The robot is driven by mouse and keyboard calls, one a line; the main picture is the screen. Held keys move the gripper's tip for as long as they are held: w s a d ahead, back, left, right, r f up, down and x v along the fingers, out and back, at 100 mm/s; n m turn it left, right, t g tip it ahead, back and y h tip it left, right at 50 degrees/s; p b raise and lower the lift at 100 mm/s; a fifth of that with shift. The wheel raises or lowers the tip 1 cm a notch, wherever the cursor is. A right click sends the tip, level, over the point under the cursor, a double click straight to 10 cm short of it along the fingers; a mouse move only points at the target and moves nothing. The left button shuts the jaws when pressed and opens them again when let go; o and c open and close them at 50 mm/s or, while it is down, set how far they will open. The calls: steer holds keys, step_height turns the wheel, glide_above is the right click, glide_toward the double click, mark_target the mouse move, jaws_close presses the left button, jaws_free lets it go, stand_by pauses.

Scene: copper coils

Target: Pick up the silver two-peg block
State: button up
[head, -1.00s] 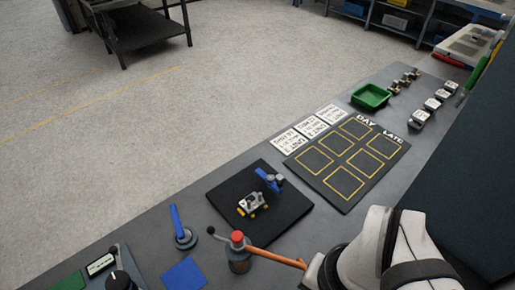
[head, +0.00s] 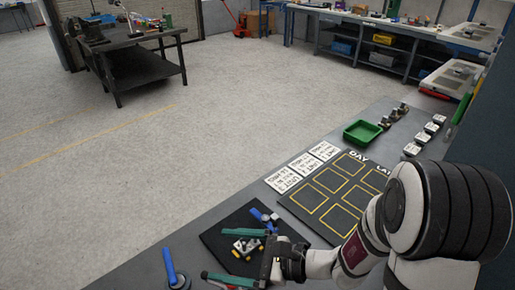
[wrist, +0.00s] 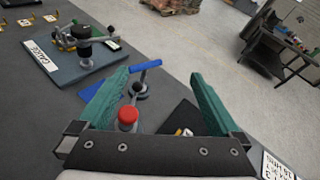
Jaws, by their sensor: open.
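A small silver-white block with yellow ends (head: 245,246) lies on the black mat (head: 214,238) in the head view. I cannot make out its pegs, so I cannot tell if it is the two-peg block. My gripper (head: 213,254) is open and empty, its green fingers pointing left; in the picture the block shows between them, and I cannot tell the height gap. In the wrist view the spread fingers (wrist: 160,73) hold nothing. A bit of a white and yellow thing (wrist: 183,132) shows on the mat beside the right finger.
A blue-handled clamp (head: 264,215) stands on the mat. A red-topped post (wrist: 128,118) is near the left finger.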

steer(key=w+d+f+m+t+h, duration=0.1)
steer(key=w+d+f+m+t, duration=0.2)
steer(key=w+f+m+t, duration=0.15)
steer(key=m+t+h, duration=0.2)
steer(key=m+h, duration=0.2)
glide_toward(245, 240)
steer(key=shift+w+a+f, duration=0.3)
steer(key=shift+w+f, duration=0.05)
steer(key=shift+f, duration=0.05)
steer(key=x, duration=0.7)
steer(key=shift+a, duration=0.1)
steer(key=shift+r, duration=0.1)
jaws_close()
